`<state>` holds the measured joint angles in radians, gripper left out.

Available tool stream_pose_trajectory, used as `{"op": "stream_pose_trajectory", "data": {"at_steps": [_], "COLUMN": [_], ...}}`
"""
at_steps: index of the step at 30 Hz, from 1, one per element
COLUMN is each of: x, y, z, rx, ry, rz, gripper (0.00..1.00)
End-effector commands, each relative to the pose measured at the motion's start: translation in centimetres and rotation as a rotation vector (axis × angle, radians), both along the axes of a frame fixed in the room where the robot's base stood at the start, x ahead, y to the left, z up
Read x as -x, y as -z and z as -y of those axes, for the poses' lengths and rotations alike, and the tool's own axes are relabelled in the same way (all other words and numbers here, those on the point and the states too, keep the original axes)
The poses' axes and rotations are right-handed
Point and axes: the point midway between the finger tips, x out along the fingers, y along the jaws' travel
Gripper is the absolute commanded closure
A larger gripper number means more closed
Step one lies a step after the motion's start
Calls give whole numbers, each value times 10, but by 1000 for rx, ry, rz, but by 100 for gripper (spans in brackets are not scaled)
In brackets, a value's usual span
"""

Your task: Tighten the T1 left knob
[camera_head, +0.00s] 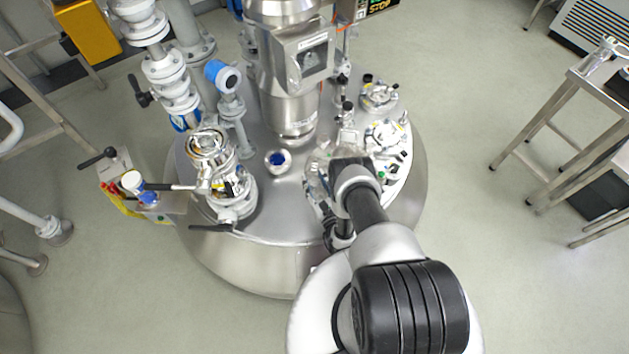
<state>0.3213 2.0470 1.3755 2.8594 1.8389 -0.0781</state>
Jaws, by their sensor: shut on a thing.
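The domed steel reactor lid (270,212) fills the middle of the view. Several clamped ports with dark knobs stand on its right side, including a glass-topped port (386,134) and one behind it (379,95). My arm reaches over this side from the front. My gripper (338,238) shows only as small dark parts beside and below my arm, low at the lid's front right. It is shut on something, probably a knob. The held thing and the fingertips are hidden. No T1 label is readable, so I cannot tell which knob is the T1 left one.
A tall steel drive unit (292,85) rises behind the ports. A flanged port (212,150) and white pipework (170,75) crowd the left side. A steel table (590,85) stands at the right. Open floor (480,200) lies between it and the vessel.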

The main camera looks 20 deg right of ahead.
Motion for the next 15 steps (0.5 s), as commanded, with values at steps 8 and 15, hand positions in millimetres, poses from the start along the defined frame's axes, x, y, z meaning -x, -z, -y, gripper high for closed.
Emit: {"op": "stream_pose_trajectory", "data": {"at_steps": [8, 15], "x": [0, 0], "y": [-3, -2], "z": [1, 1], "rx": [-1, -1], "ry": [2, 2], "rz": [8, 5], "gripper": [83, 45]}}
